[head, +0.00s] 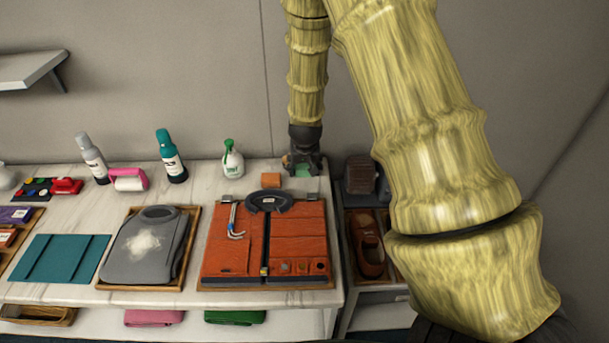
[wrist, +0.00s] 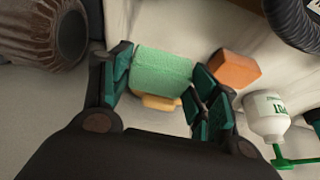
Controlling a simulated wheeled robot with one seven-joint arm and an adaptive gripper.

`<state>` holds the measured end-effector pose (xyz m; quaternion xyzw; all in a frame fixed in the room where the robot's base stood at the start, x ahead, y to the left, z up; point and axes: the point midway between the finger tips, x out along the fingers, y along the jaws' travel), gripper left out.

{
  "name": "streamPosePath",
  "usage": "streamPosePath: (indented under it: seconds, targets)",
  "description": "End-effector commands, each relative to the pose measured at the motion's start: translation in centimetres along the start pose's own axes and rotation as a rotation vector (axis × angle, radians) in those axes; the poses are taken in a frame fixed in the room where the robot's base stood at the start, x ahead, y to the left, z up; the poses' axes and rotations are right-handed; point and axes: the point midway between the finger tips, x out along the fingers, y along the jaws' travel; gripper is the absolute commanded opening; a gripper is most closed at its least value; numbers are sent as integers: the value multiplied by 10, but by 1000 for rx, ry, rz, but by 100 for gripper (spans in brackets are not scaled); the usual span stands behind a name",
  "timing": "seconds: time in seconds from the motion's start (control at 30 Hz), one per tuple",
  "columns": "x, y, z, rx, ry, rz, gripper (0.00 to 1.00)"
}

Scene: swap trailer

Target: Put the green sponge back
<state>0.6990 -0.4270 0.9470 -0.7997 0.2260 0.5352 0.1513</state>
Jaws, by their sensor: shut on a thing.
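The green sponge (wrist: 162,66) is between the two fingers of my gripper (wrist: 160,80) in the wrist view, with the fingers shut on its sides. A yellow-orange piece (wrist: 156,102) shows at the sponge's near edge; I cannot tell whether it is part of the sponge. In the head view my gripper (head: 303,166) is at the back right corner of the white counter (head: 110,182), and only a little of the green sponge (head: 303,171) shows between the fingers. I cannot tell whether the sponge touches the counter.
An orange block (head: 271,181) and a white spray bottle (head: 232,160) stand left of my gripper. A red-brown case (head: 225,262) lies in front. Right of the counter is a lower rack with a brown shoe (head: 370,255). The wall is close behind.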

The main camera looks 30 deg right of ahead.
Motion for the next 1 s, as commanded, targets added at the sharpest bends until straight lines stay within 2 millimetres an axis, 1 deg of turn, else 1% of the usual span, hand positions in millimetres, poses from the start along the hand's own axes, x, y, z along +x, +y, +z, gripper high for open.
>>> streamPosePath:
  seconds: [0.17, 0.53, 0.97, 1.0]
  targets:
    - [5, 0, 2, 0, -1, 0, 34]
    - [38, 0, 16, 0, -1, 0, 34]
    - [43, 0, 18, -1, 0, 0, 34]
    - [42, 0, 17, -1, 0, 0, 67]
